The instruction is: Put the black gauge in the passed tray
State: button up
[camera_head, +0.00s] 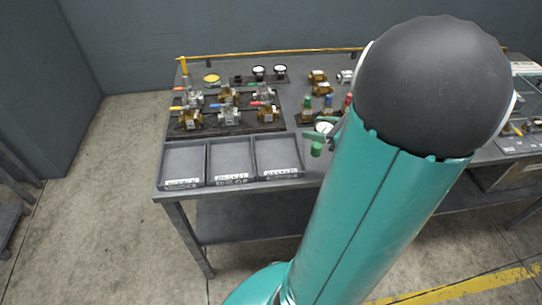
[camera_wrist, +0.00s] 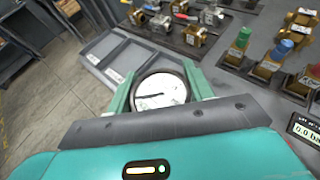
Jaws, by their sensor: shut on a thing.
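My gripper (camera_wrist: 158,85) is shut on a round gauge (camera_wrist: 162,92) with a white dial and dark rim, its face turned toward the wrist camera. In the head view the gauge (camera_head: 323,127) is partly hidden by my arm, and my green fingers (camera_head: 316,141) show just right of the trays, above the bench. Three shallow grey trays stand side by side at the bench's front left: left tray (camera_head: 183,162), middle tray (camera_head: 230,160) and right tray (camera_head: 278,155). They look empty. Their white front labels are too small to read, so I cannot tell which is the passed tray.
Several valves with coloured handles stand on a dark board (camera_head: 232,130) behind the trays. Two white-faced gauges (camera_head: 269,71) stand at the back. Fittings with green, blue and red caps (camera_wrist: 265,68) stand right of my gripper. A digital readout (camera_wrist: 306,130) is at the right.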

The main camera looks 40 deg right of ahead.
jog(key=w+a+f, duration=0.1)
jog(key=w+f, duration=0.2)
jog(key=w+a+f, duration=0.2)
jog(key=w+f, duration=0.1)
jog(key=w, duration=0.1)
jog(key=w+a+f, duration=0.1)
jog(key=w+f, duration=0.2)
jog(key=w, duration=0.1)
jog(key=shift+w+a+f, duration=0.1)
jog(key=shift+w+a, duration=0.1)
jog(key=shift+w, duration=0.05)
jog(key=shift+w+f, duration=0.15)
jog(key=shift+f, duration=0.1)
jog(key=shift+w+a+f, duration=0.1)
jog(key=shift+f, duration=0.75)
jog(key=shift+w+a+f, duration=0.1)
jog(key=shift+f, duration=0.75)
jog(key=shift+f, duration=0.1)
jog(key=o, duration=1.1)
jog(key=shift+c, duration=0.2)
jog(key=shift+d, duration=0.1)
